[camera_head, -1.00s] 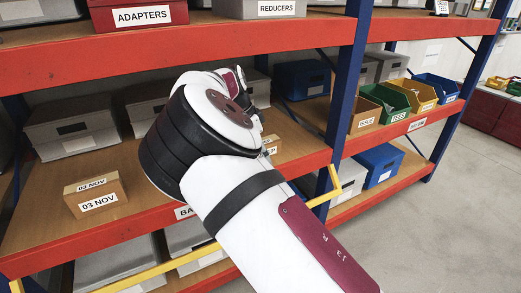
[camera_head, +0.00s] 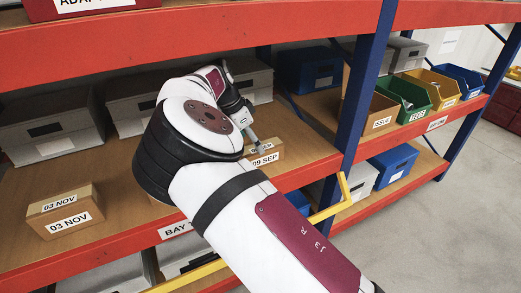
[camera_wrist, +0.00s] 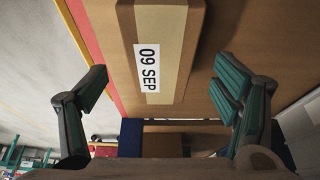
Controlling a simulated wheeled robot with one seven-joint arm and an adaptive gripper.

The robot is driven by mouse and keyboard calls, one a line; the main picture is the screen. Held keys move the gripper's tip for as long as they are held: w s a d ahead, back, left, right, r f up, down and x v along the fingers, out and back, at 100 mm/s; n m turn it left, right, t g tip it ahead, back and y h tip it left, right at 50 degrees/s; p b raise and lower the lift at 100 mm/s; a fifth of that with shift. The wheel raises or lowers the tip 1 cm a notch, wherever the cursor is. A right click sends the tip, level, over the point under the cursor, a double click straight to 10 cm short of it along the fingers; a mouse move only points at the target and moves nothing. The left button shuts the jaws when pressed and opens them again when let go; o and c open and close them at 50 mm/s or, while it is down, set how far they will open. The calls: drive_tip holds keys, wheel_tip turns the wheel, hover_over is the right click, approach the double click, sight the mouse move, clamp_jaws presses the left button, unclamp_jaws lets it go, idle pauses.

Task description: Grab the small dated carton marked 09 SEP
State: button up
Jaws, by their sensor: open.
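The small carton marked 09 SEP (camera_head: 266,158) stands on the wooden middle shelf near its front edge, right of my arm in the head view. Part of it is hidden behind my arm and gripper. In the wrist view the carton (camera_wrist: 185,45) fills the upper middle, its label reading sideways. My gripper (camera_wrist: 165,95) is open, with one green-padded finger on each side of the picture and the carton between and beyond them. In the head view my gripper (camera_head: 254,140) is at the carton's top. I cannot tell if it touches.
A carton marked 03 NOV (camera_head: 66,212) stands at the left of the same shelf. Grey bins (camera_head: 50,130) and a blue bin (camera_head: 308,72) stand behind. A blue upright (camera_head: 367,90) rises to the right. A yellow bar (camera_head: 330,205) runs in front of the shelf.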

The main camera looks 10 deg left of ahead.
sight(274, 148)
drive_tip(key=b+x, duration=0.1)
drive_tip(key=x, duration=0.5)
drive_tip(key=shift+w+d+f, duration=0.2)
drive_tip(key=shift+d, duration=0.05)
drive_tip(key=c, duration=1.5)
drive_tip(key=shift+c, duration=0.6)
drive_tip(key=shift+r, duration=0.15)
